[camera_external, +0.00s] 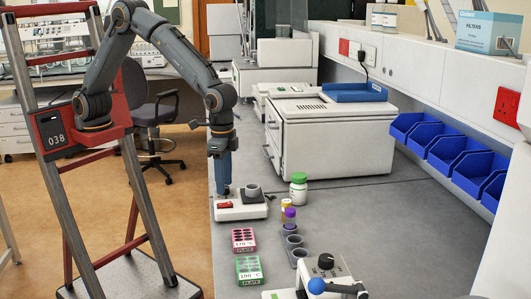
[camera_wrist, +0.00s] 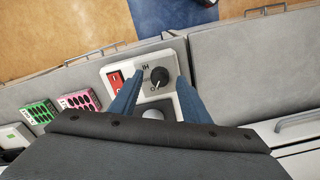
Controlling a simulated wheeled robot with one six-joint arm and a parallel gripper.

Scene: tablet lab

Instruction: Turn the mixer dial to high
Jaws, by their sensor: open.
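The mixer (camera_external: 240,211) is a small white box on the grey bench, with a red switch and a grey cup on top. In the wrist view the mixer (camera_wrist: 173,54) shows a black dial (camera_wrist: 159,77) with "HI" printed beside it. A light mark on the dial seems to point toward the lower-left label, but it is too small to be sure. My gripper (camera_external: 223,191) points down over the mixer and hides the dial in the external view. In the wrist view my gripper (camera_wrist: 160,83) is open, with its blue fingers on either side of the dial. I cannot tell whether they touch it.
A green-capped bottle (camera_external: 298,188) stands right of the mixer. A tube rack (camera_external: 298,247), a pink block (camera_external: 243,239) and a green block (camera_external: 249,268) lie nearer the camera. A white machine (camera_external: 335,138) stands behind.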

